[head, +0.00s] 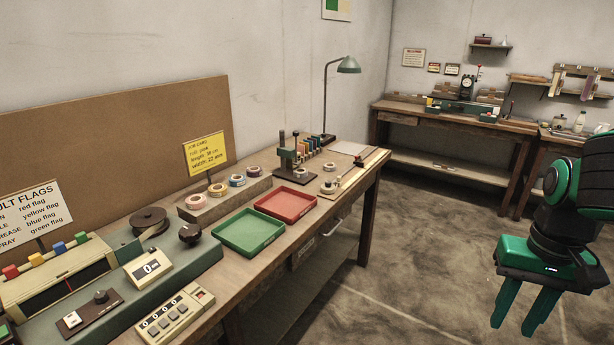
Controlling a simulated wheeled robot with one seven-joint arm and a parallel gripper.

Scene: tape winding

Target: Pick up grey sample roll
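A row of small tape rolls sits on a wooden block (226,206) on the workbench: a pinkish roll (195,202), an orange-tan roll (217,190), a blue-grey roll (237,180) and a dark-and-pale roll (253,171). I cannot tell for sure which one is the grey sample roll. My gripper (512,328) hangs at the lower right over the floor, well away from the bench. Its two green fingers point down, apart, with nothing between them.
A green tray (249,252) and a red tray (313,206) lie in front of the rolls. A yellow card (206,152) stands behind them. A winding machine (172,262) fills the left of the bench, and a lamp (348,65) stands at its far end. Floor between benches is clear.

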